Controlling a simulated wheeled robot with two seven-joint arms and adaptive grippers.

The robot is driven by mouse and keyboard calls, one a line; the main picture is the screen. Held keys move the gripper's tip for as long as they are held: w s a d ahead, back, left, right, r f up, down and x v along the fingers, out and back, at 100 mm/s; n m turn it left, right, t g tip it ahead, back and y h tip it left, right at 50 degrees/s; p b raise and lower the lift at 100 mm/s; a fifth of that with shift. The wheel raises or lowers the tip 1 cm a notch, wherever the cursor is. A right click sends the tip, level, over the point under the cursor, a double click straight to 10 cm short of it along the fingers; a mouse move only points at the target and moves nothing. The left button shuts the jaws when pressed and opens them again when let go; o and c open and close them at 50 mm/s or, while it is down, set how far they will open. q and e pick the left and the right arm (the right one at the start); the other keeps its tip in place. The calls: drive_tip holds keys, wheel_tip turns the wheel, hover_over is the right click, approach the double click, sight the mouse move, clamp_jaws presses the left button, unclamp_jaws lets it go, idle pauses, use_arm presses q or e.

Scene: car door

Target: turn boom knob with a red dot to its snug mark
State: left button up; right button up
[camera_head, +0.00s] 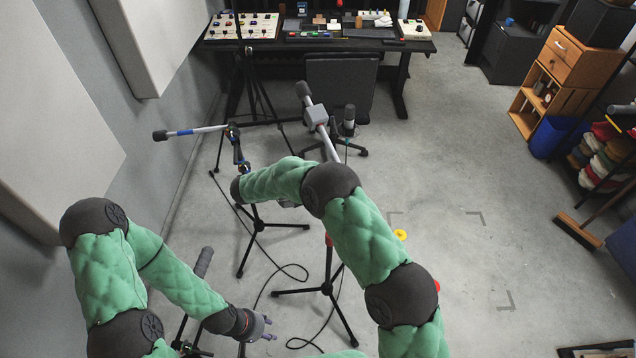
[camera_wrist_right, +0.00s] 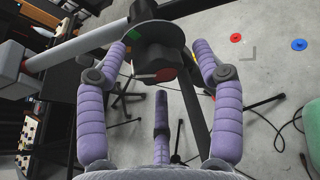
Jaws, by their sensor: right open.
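In the right wrist view, a dark round clutch (camera_wrist_right: 155,38) with small green and orange marks joins a grey boom (camera_wrist_right: 75,48) to a dark stand pole. Below it is a dark knob (camera_wrist_right: 172,62) with a red spot at its lower end. My right gripper (camera_wrist_right: 160,60) is open, its purple fingers spread on both sides of the knob and a third finger below; I cannot tell whether they touch it. In the head view my right arm hides this gripper. My left gripper (camera_head: 262,324) is low at the left, apart from the boom joint; its opening is unclear.
A second stand with a blue-banded boom (camera_head: 190,131) stands at the left. Tripod legs and a black cable (camera_head: 268,268) cross the floor. A desk with control panels (camera_head: 330,45) is at the back. A yellow disc (camera_head: 400,235) lies on open floor at right.

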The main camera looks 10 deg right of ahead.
drive_tip(key=v, duration=1.1)
drive_tip(key=shift+a, duration=0.4)
drive_tip(key=shift+s, duration=0.15)
